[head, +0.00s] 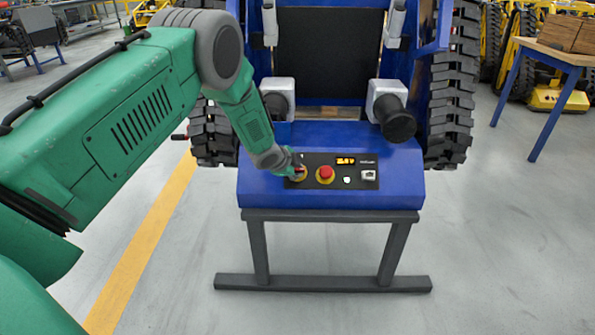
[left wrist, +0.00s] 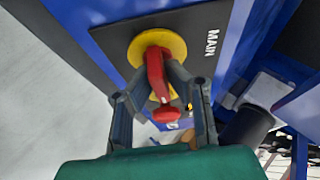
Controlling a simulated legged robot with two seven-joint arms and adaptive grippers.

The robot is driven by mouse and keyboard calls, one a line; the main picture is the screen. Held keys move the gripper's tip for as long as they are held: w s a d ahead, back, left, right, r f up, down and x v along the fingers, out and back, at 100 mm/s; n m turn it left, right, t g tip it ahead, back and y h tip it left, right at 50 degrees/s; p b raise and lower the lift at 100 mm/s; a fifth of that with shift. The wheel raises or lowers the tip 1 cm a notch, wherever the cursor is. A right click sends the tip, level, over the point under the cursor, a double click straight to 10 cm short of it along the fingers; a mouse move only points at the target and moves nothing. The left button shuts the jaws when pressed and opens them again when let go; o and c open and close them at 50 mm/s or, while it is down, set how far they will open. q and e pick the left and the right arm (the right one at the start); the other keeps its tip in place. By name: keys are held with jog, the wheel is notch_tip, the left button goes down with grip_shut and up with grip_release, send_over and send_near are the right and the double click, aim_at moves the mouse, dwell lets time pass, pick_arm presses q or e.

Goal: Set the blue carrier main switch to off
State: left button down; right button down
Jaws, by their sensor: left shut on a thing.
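The blue carrier (head: 320,142) has a sloped front with a black control panel (head: 345,184). Its main switch is a red handle (left wrist: 156,72) on a yellow disc (left wrist: 150,43), beside a "MAIN" label, in the left wrist view. In the head view the switch sits at the panel's left end, mostly covered by my left gripper (head: 298,172). In the left wrist view the gripper (left wrist: 160,86) has its fingers on both sides of the red handle, shut on it. I cannot tell which setting the handle points to. My right gripper is not in view.
A lit orange display (head: 345,161) and a small grey switch (head: 369,175) are farther right. Two black cylinders on white mounts rise behind the panel. A wooden-topped table (head: 560,52) stands right.

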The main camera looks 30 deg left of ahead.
pick_arm(q)
jog(key=shift+n, duration=0.4)
jog(key=n+t+y, duration=0.1)
jog(key=n, duration=0.2)
jog(key=shift+d, duration=0.1)
jog(key=n+y, duration=0.1)
jog(key=n, duration=0.2)
jog(key=n+t, duration=0.1)
jog(key=n, duration=0.1)
jog(key=shift+n+y, duration=0.4)
jog(key=n+y, duration=0.2)
jog(key=n, duration=0.3)
jog(key=shift+p, duration=0.4)
jog(key=shift+n+y, duration=0.9)
jog(key=shift+n, duration=1.4)
jog(key=c, duration=1.6)
grip_release()
